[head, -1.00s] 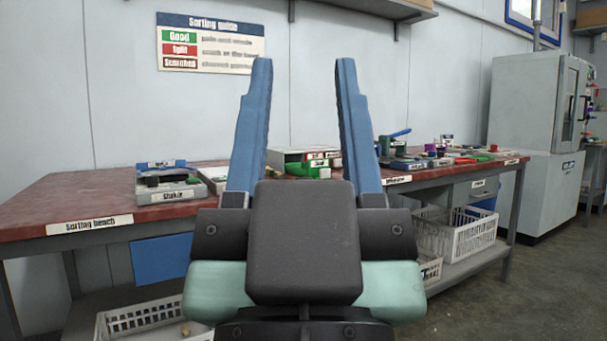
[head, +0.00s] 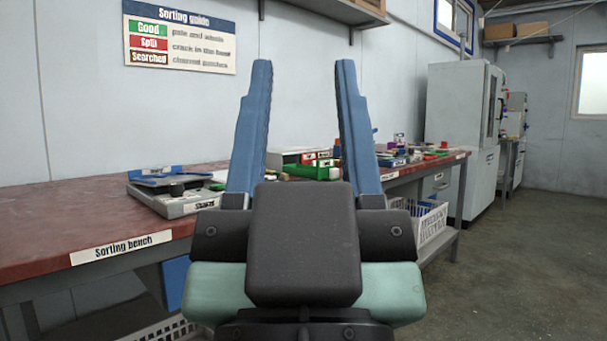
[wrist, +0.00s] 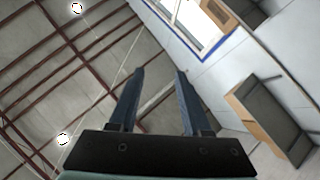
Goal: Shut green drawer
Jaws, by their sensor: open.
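In the head view, a small pale cabinet (head: 287,154) stands on the red-topped bench, seen between my fingers. A green drawer (head: 312,172) sticks out at its front, low down, with a red drawer front just above it. My right finger covers the right side of the drawer, so how far out it stands is hard to tell. My gripper (head: 303,65) is open and empty, fingers pointing up, well nearer to me than the cabinet. In the wrist view my gripper (wrist: 160,71) shows against the ceiling and upper wall; no drawer shows there.
The sorting bench (head: 70,212) runs along the wall from left to far right. A white crate (head: 432,222) stands below. A grey cabinet (head: 455,120) is beyond. The floor (head: 500,270) at right is clear.

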